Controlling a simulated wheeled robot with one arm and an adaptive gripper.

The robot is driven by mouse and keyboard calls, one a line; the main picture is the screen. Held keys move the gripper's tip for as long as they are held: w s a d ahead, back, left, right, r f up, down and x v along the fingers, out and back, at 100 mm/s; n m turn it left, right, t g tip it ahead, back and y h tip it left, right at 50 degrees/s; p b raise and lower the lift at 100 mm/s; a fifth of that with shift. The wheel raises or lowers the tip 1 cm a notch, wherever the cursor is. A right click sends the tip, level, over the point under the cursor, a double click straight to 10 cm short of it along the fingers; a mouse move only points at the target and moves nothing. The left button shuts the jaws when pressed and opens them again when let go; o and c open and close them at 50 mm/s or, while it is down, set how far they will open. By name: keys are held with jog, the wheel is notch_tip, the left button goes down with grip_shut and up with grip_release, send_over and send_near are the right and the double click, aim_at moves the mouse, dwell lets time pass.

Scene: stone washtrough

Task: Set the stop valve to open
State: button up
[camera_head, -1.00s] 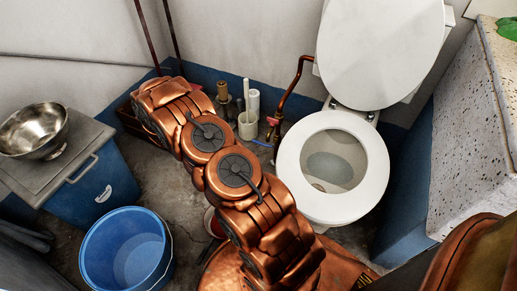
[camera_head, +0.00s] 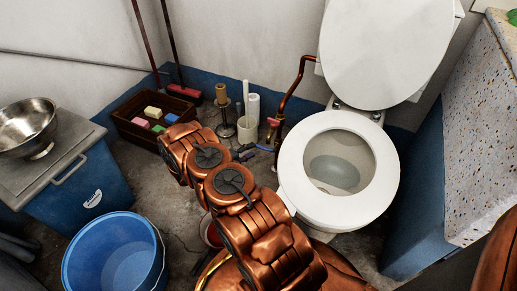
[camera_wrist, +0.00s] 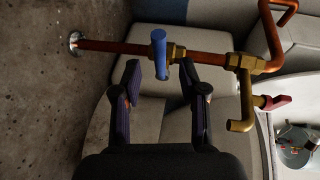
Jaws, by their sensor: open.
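The stop valve has a blue lever (camera_wrist: 158,52) on a copper pipe (camera_wrist: 110,47). In the wrist view the lever lies crosswise to the pipe. It also shows small in the head view (camera_head: 264,147), at the pipe's foot left of the toilet. My gripper (camera_wrist: 161,76) is open and empty, its dark fingers pointing at the lever. The lever's lower end appears between the fingertips; I cannot tell whether they are level with it in depth. In the head view my gripper (camera_head: 244,153) is just left of the lever, partly behind my arm.
A brass tap with a red handle (camera_wrist: 276,102) branches off the pipe beside the valve. The toilet (camera_head: 338,215) stands close on the right. A white holder (camera_head: 247,130), a brown crate (camera_head: 130,131) with colored blocks and a blue bucket (camera_head: 90,240) stand on the left.

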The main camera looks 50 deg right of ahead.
aim_at(258, 147)
jog(key=shift+b+x, duration=0.9)
jog(key=shift+x, duration=1.8)
grip_shut()
